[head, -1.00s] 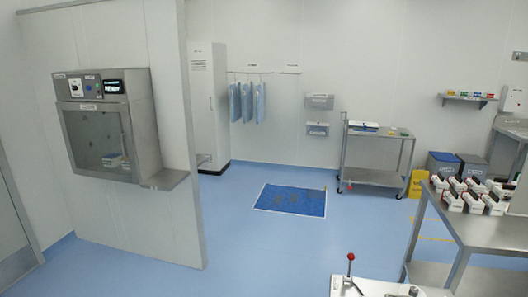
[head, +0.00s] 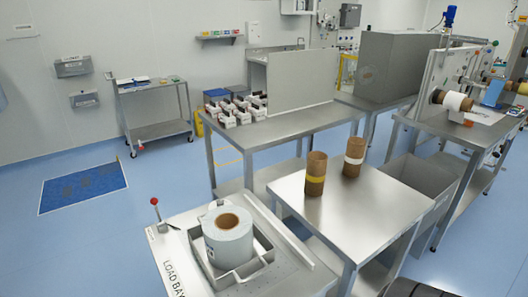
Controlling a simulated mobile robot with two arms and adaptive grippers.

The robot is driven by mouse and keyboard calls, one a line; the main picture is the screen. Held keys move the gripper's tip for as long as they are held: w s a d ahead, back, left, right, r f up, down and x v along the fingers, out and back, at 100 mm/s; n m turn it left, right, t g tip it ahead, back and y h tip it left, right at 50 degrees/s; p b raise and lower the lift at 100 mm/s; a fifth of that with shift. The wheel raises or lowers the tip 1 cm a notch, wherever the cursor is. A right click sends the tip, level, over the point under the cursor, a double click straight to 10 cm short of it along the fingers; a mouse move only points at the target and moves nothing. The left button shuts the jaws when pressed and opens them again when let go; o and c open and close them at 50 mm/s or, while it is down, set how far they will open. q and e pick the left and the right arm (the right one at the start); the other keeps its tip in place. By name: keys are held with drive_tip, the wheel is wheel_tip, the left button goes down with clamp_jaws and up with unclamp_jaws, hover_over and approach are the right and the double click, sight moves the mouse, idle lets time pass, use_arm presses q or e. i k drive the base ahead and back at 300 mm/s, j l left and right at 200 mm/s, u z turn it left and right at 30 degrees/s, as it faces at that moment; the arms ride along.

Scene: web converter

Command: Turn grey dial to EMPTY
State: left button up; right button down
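I cannot make out a grey dial or an EMPTY label in the head view. A lever with a red ball knob (head: 154,202) stands at the corner of a white-topped station (head: 180,281) marked LOAD BAY, at the bottom left of centre. A white roll with a brown core (head: 228,236) sits upright in a grey tray (head: 262,268) on that station. A converter machine with an upright panel (head: 437,80) and rollers stands at the far right; its small fittings are too small to read. Neither of my grippers shows.
A steel table (head: 385,215) with two brown cores (head: 316,174) stands right of the load bay. Another steel table (head: 285,125) behind it holds several small boxes (head: 240,108). A trolley (head: 155,100) stands at the back left. Blue floor is clear left, around a blue mat (head: 84,187).

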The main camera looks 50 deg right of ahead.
sight(219, 202)
drive_tip(key=z, duration=1.6)
